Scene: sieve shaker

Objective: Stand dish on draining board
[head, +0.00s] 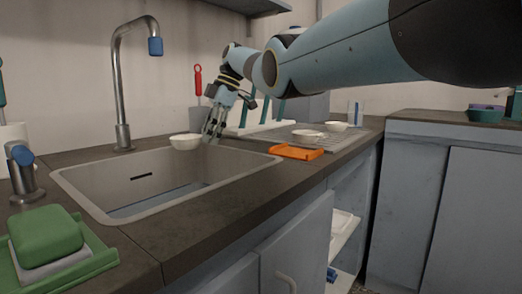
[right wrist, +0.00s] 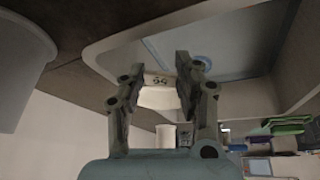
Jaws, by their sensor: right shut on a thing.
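A small white dish (head: 185,142) is over the back right part of the sink (head: 150,178). My right gripper (head: 211,130) is shut on it, with the fingers at the dish's right side. In the right wrist view, a white part of the dish (right wrist: 160,97) with dark marks shows between the two fingers (right wrist: 154,75). The grey draining board (head: 338,143) lies right of the sink, with white dishes (head: 308,134) and (head: 336,126) on it. My left gripper is not in view.
An orange tray (head: 296,152) lies at the draining board's front left edge. A tap (head: 122,100) rises behind the sink. A white rack with green uprights (head: 258,126) stands at the back. A green sponge (head: 45,236) is front left.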

